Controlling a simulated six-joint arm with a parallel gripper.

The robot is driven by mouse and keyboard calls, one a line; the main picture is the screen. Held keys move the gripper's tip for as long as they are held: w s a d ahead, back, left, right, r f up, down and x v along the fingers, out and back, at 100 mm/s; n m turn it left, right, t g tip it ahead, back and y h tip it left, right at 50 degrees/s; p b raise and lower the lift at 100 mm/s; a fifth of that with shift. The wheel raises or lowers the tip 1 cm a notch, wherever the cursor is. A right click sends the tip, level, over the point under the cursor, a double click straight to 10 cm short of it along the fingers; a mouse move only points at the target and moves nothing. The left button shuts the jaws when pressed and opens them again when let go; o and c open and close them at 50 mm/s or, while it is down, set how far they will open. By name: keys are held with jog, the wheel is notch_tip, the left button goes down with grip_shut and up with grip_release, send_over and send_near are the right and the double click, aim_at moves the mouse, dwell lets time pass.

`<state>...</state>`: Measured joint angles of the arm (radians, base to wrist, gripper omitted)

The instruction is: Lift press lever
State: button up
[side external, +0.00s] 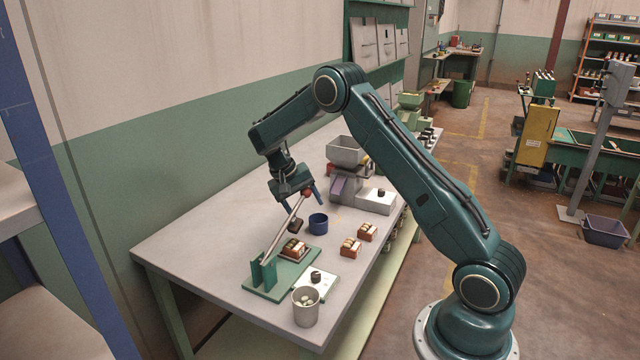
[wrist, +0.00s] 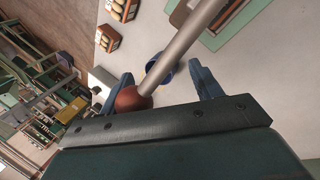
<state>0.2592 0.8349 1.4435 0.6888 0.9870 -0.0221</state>
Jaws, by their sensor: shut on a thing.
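The press lever (side external: 285,230) is a grey rod that slants up from the green upright of the press (side external: 262,272) and ends in a red ball knob (side external: 307,192). A dark block hangs from the rod. My gripper (side external: 299,197) is at the raised knob end, its blue fingers shut on the lever. In the wrist view the red knob (wrist: 131,98) lies close by the left finger, and the rod (wrist: 185,48) runs up and right between the fingers (wrist: 162,88). The exact finger contact is hard to see.
A small brown tray (side external: 293,250) sits on the press base under the block. A blue cup (side external: 318,224) stands close by. Two brown trays (side external: 350,248) (side external: 367,232) lie to the right, a grey cup (side external: 306,308) in front, and a grey hopper (side external: 346,152) behind.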

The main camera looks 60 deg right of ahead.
jog(key=shift+w+a+r+n+t, duration=0.45)
jog(key=shift+a+r, duration=0.6)
jog(key=shift+r, duration=2.75)
jog(key=shift+w+a+r+n+t, duration=0.15)
jog(key=shift+w+a+r, duration=0.7)
jog(key=shift+r, duration=2.9)
jog(key=shift+s+a+r+n+t, duration=1.6)
jog(key=shift+s+a+r, duration=1.15)
jog(key=shift+s+r, duration=1.95)
jog(key=s+a+f+n+t+y, duration=0.1)
jog(key=s+a+n+t, duration=0.1)
jog(key=s+a, duration=0.4)
jog(key=s+a+f+n+t+y, duration=0.1)
jog(key=s+a+n+t+y, duration=0.1)
jog(key=s+a, duration=0.5)
jog(key=shift+s+a+f+n+t, duration=0.2)
jog(key=shift+s+f+n+t, duration=0.15)
jog(key=shift+s, duration=2.9)
